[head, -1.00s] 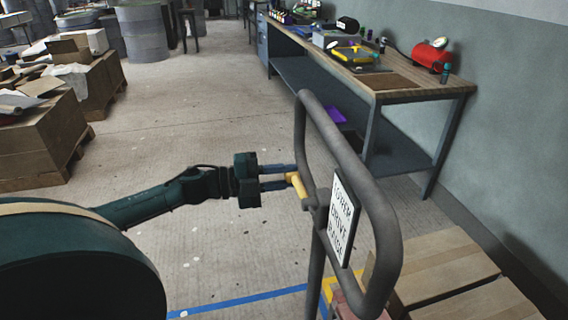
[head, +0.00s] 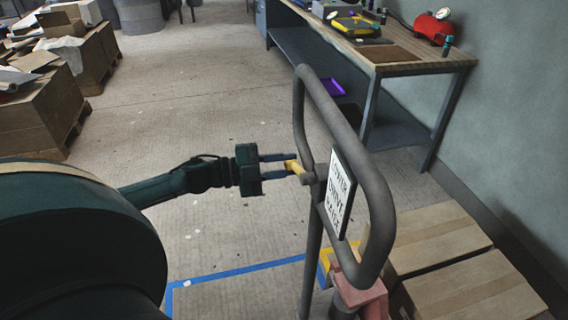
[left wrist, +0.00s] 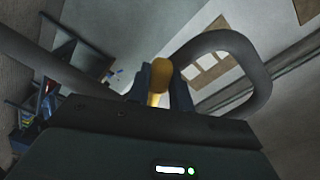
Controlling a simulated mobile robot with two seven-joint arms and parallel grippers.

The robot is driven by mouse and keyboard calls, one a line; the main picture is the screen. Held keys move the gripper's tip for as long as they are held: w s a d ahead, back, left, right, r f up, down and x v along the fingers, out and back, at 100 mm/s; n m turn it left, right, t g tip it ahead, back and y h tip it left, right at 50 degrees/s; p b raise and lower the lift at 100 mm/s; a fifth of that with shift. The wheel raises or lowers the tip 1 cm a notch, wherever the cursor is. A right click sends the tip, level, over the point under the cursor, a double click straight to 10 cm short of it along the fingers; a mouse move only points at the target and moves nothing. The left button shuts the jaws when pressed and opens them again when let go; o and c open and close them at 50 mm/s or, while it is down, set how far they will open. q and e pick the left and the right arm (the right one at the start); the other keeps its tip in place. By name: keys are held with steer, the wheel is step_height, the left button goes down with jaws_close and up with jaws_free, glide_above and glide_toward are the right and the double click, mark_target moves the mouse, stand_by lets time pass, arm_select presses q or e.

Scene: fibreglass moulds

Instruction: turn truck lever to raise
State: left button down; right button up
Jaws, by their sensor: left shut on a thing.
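The truck's grey looped handle (head: 376,210) stands upright right of centre in the head view, with a white sign plate (head: 338,196) whose words look like LOWER, DRIVE, RAISE. The short yellow lever (head: 296,168) sticks out from the handle's left side beside the sign. My left gripper (head: 286,166) comes in from the left and is shut on the lever's outer end. The left wrist view shows the yellow lever (left wrist: 160,72) between the two dark fingers (left wrist: 160,88), with the handle loop (left wrist: 225,42) behind. My right gripper is not in view.
Cardboard boxes (head: 440,238) lie right of the handle, near a reddish part (head: 362,290) at its foot. A workbench (head: 400,70) stands behind along the wall. Boxes on pallets (head: 45,110) are at the left. Blue tape (head: 235,272) marks the floor. The middle floor is clear.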

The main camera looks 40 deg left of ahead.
arm_select(q)
steer(key=c, duration=1.2)
jaws_free()
steer(key=shift+f, duration=0.1)
steer(key=shift+c, duration=0.2)
steer(key=shift+s+a, duration=0.3)
steer(key=shift+s, duration=0.05)
steer(key=v, duration=1.2)
steer(key=shift+p, duration=0.4)
